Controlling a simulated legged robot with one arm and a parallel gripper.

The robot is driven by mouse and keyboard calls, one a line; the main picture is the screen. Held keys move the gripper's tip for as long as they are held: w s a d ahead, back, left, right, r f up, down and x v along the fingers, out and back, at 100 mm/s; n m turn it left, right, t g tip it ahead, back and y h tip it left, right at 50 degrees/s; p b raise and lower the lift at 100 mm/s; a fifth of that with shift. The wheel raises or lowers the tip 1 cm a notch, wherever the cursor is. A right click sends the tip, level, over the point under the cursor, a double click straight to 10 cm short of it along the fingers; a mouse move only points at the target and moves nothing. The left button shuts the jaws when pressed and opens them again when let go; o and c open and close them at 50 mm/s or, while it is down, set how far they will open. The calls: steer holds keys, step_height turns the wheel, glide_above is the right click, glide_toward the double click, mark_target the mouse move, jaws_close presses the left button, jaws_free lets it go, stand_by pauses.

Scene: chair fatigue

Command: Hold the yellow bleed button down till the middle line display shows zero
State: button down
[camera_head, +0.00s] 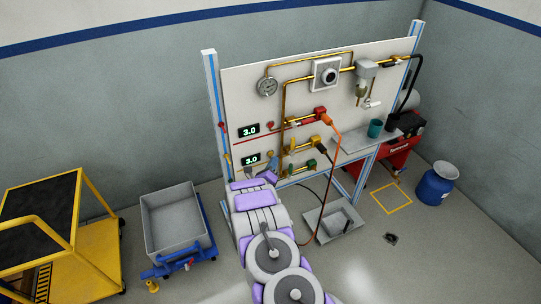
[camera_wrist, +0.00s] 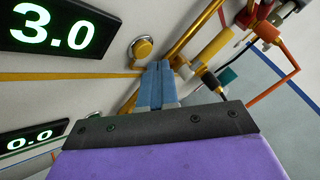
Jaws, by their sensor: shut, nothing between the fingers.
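The yellow bleed button (camera_wrist: 142,48) sits in a round metal collar on the panel in the wrist view. My gripper (camera_wrist: 156,68) is shut and empty, its blue fingertips close to the button's lower right edge; I cannot tell if they touch. The middle line display (camera_wrist: 62,28) reads 3.0 in the wrist view, with a yellow stripe under it. It also shows in the head view (camera_head: 251,160), reading 3.0. My arm hides the lower panel in the head view.
A lower display (camera_wrist: 32,135) reads 0.0 in the wrist view. The top display (camera_head: 249,130) reads 3.0. Brass pipes and valves (camera_head: 302,144) stick out right of my gripper, with an orange hose (camera_head: 338,145). A grey bin (camera_head: 175,220) on a blue cart stands left.

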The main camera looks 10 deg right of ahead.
steer(key=shift+w+a+r+b, duration=0.1)
steer(key=shift+w+a+b, duration=0.1)
steer(key=shift+w+b, duration=0.65)
stand_by(3.3)
steer(key=shift+s, duration=0.25)
stand_by(1.7)
steer(key=shift+s+d+b, duration=0.25)
steer(key=shift+s+b, duration=0.3)
steer(key=shift+s, duration=0.1)
steer(key=shift+s+d+b, duration=0.1)
steer(key=shift+s+d, duration=0.1)
steer(key=shift+s, duration=0.6)
steer(key=shift+s+d+b, duration=0.1)
steer(key=shift+s+d, duration=0.15)
steer(key=shift+s, duration=0.55)
steer(key=shift+s+d+b, duration=0.1)
steer(key=shift+s+d, duration=0.1)
steer(key=shift+s, duration=0.6)
